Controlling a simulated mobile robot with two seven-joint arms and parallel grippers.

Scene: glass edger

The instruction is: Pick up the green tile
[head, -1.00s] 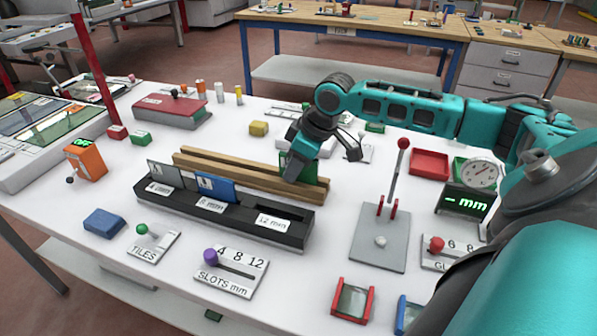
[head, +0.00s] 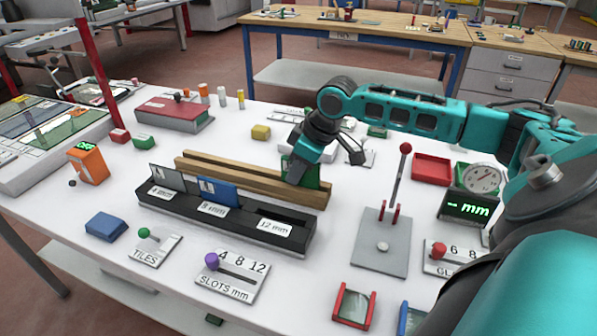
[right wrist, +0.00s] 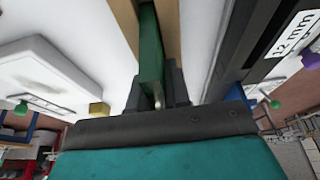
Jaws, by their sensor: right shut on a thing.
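The green tile (head: 312,177) stands upright at the right end of the wooden rack (head: 250,180), partly hidden by my right gripper (head: 297,172). In the right wrist view the green tile (right wrist: 150,45) runs edge-on between the dark fingers of my right gripper (right wrist: 157,88), which is shut on it. The tile's lower edge is still down at the wood, and I cannot tell whether it touches it. My left gripper is not in view.
In front of the rack is a black slotted block (head: 225,222) holding a grey tile (head: 167,178) and a blue tile (head: 217,190); its 12 mm slot looks empty. A lever press (head: 382,245) and a red tray (head: 432,168) stand to the right.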

